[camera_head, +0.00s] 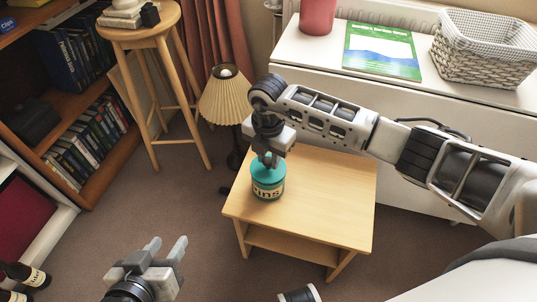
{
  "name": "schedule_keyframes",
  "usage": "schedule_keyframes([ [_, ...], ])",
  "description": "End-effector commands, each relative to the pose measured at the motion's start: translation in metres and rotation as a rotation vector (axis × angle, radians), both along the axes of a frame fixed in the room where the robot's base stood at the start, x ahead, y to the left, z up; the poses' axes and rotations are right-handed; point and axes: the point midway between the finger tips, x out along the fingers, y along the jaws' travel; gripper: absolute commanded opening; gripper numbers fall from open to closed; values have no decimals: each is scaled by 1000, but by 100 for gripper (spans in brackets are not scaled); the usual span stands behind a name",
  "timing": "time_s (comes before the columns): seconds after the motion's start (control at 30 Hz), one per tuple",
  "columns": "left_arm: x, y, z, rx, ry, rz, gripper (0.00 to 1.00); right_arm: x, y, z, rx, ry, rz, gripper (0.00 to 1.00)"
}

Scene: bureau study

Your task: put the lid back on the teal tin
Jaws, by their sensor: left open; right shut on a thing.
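The teal tin (267,190), with a pale lettered label, stands upright near the left edge of the small wooden table. Its teal lid (259,168) shows at the top of the tin, under my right gripper (269,160). That gripper points down and is shut on the lid, hiding part of it. I cannot tell whether the lid is fully seated or slightly raised. My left gripper (166,246) is open and empty, low in the view above the carpet, left of the table and apart from the tin.
The small table (325,185) is bare to the right of the tin. A pleated lamp (226,97) stands close behind its left corner. A wooden stool (140,38) and bookshelf (75,100) are at left. A white desk (325,55) with a wicker basket (485,62) stands behind.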

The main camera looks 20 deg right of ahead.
Motion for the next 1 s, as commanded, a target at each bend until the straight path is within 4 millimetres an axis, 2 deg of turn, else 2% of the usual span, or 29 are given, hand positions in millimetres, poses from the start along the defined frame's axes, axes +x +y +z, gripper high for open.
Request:
schedule_keyframes([
  [0.47,-2,0,1,2,4,-3,41,0,0,0,0,0,0,3],
  [0.5,-2,0,0,3,5,-3,41,0,0,0,0,0,0,34],
  [0.57,-3,1,0,4,7,-4,41,0,0,0,0,0,0,50],
  [0.77,-4,1,-1,5,10,-5,41,0,0,0,0,0,0,51],
  [0.83,-4,1,-1,5,10,-5,41,0,0,-1,-1,1,0,68],
  [0.87,-4,1,-1,5,10,-5,41,0,0,-1,-1,1,0,73],
  [1.0,-4,1,-1,5,10,-5,41,0,0,-1,-1,1,0,73],
])
